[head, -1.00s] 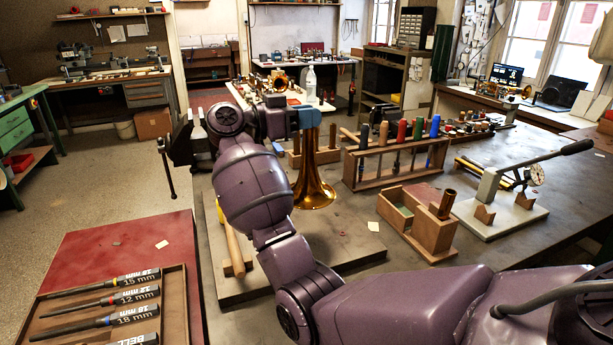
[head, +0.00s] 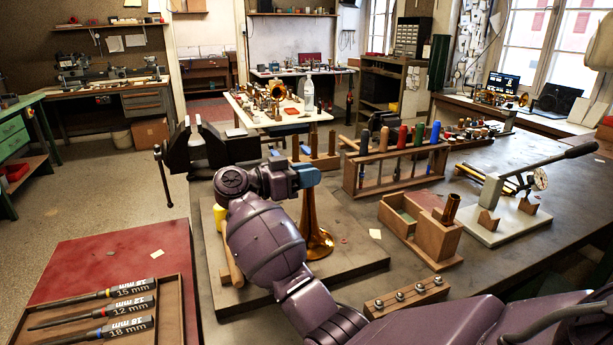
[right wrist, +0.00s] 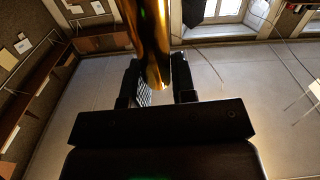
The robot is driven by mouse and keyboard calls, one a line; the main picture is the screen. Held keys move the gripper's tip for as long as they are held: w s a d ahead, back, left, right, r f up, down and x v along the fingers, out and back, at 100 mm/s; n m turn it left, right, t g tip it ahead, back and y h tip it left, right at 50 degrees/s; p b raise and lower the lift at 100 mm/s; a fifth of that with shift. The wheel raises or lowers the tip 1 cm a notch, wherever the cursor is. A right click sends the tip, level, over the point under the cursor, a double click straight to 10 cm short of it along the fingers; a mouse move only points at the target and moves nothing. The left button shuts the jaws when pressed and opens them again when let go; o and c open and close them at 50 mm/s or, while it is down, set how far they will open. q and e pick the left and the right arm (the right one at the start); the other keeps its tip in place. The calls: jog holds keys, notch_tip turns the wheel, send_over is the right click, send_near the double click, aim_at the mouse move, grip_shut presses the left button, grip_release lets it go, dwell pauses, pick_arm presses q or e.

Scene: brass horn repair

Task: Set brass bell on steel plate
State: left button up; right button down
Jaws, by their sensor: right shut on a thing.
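The brass bell (head: 315,232) hangs upright below my right gripper (head: 308,182), flared mouth down, over the middle of the flat steel plate (head: 352,268). My right gripper is shut on the narrow upper tube of the bell. In the right wrist view the brass tube (right wrist: 150,45) stands between the two dark fingers (right wrist: 158,88). The bell's rim is at or very close to the plate; I cannot tell whether it touches. My right forearm hides part of the plate's left side. My left gripper is not in view.
A wooden mallet with a yellow head (head: 219,214) lies at the plate's left side. A rack of coloured-handled tools (head: 395,172), a wooden box (head: 420,228) and a lever press (head: 500,222) stand to the right. A tool tray (head: 172,318) is at front left.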

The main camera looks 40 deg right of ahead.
jog(key=c, duration=0.9)
grip_release()
jog(key=shift+c, duration=0.2)
jog(key=shift+r, duration=0.1)
jog(key=v, duration=1.2)
jog(key=shift+s, duration=0.1)
